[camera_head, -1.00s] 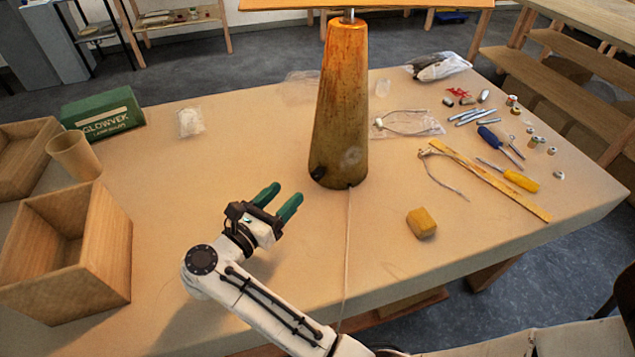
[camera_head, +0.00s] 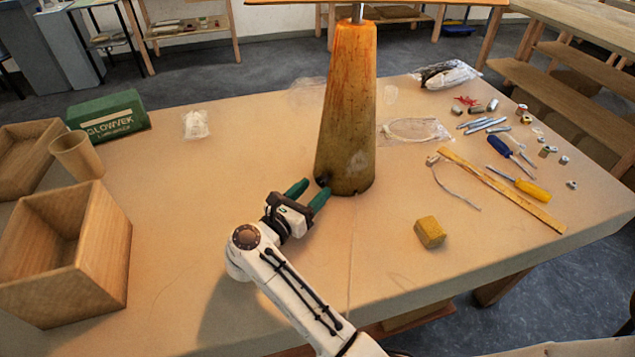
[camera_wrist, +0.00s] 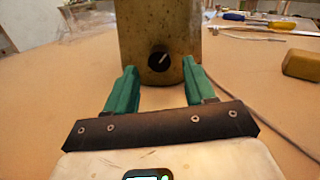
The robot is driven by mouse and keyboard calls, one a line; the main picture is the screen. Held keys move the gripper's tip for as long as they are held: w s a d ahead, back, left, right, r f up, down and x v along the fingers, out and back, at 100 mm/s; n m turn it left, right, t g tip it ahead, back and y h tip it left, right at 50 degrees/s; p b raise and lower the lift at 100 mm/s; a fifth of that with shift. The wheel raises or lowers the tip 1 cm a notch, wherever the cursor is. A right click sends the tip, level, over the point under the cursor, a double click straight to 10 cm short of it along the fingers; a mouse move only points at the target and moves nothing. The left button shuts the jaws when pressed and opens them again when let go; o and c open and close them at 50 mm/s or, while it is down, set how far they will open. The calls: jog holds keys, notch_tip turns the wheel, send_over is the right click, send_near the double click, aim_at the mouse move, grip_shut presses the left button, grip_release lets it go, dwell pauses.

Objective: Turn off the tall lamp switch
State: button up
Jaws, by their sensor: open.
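The tall lamp (camera_head: 347,110) stands upright on the table, its tapered base orange at the top and brownish below. A black round switch knob (camera_wrist: 159,59) with a pale slanted mark sits low on the base, in the wrist view between and beyond my fingers. In the head view the knob (camera_head: 323,180) shows at the base's lower left. My gripper (camera_head: 309,192) is open and empty, with green fingers pointing at the lamp base. In the wrist view the fingers (camera_wrist: 157,75) lie on either side of the knob. I cannot tell whether the fingertips touch the base.
A yellow block (camera_head: 430,232), a wooden strip (camera_head: 500,188) and screwdrivers (camera_head: 532,189) lie to the right. A wooden box (camera_head: 75,265), a cup (camera_head: 77,157) and a green box (camera_head: 108,117) stand at the left. A thin cord (camera_head: 351,240) runs from the lamp to the table's front.

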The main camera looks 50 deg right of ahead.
aim_at(324, 180)
jog(key=shift+w+d, duration=0.1)
jog(key=shift+d, duration=1.25)
jog(key=shift+c, duration=0.2)
grip_shut()
